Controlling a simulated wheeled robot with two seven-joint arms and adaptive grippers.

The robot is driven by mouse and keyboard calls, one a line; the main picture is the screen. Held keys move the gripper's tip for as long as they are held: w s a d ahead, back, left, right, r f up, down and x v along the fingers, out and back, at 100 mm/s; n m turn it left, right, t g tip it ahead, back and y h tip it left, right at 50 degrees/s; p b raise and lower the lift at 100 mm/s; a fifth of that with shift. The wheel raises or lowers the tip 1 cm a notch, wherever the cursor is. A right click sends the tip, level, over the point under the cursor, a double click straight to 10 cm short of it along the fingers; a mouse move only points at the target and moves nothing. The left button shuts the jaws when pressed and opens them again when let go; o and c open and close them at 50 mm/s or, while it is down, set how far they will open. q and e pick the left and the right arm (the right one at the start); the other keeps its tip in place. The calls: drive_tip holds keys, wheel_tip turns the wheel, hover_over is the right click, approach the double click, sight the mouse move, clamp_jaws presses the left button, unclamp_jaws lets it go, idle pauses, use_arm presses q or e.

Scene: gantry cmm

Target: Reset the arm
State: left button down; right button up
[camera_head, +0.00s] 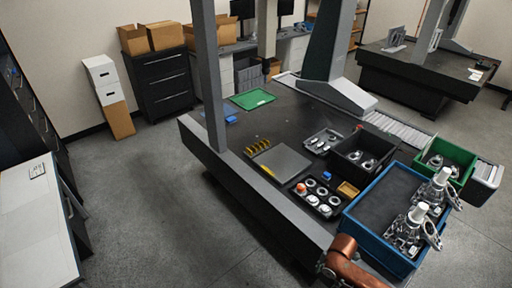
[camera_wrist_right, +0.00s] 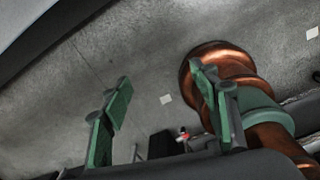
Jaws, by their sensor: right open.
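In the right wrist view, my right gripper (camera_wrist_right: 165,100) has its two green fingers spread apart with nothing between them. Grey floor shows behind the fingers. A copper-coloured arm link of mine (camera_wrist_right: 228,65) stands behind the right-hand finger; I cannot tell whether they touch. In the head view, a copper-coloured arm part of mine (camera_head: 350,266) shows at the bottom edge, beside the near corner of the table. The right gripper's fingers cannot be made out there. My left gripper is not in view.
Floor on the left is clear.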

drive_tip(key=w+d+f+m+t+b, duration=0.15)
drive_tip(key=f+m, duration=0.35)
drive_tip(key=f, duration=0.5)
drive_tip(key=w+d+f+m+b, duration=0.1)
drive_tip(key=d+f+m+b, duration=0.2)
drive_tip(key=f, duration=0.8)
drive_tip(key=s+d+f+m, duration=0.4)
drive_tip(key=s+f+m, duration=0.1)
drive_tip(key=f, duration=0.5)
drive_tip(key=s+d+f+m+b, duration=0.2)
drive_tip(key=s+f+m, duration=0.3)
drive_tip(key=s+f, duration=1.15)
use_arm(q)
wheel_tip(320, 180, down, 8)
drive_tip(key=b, duration=0.1)
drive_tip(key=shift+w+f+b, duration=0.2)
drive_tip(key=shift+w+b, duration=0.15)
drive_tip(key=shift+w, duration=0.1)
use_arm(e)
drive_tip(key=s+a+f+m, duration=0.2)
drive_tip(key=s+f, duration=0.1)
drive_tip(key=s, duration=0.8)
drive_tip(key=s+a+f+m, duration=0.2)
drive_tip(key=s+f, duration=0.1)
drive_tip(key=s, duration=0.7)
drive_tip(key=shift+s+a+g, duration=0.15)
drive_tip(key=shift+s+g, duration=0.2)
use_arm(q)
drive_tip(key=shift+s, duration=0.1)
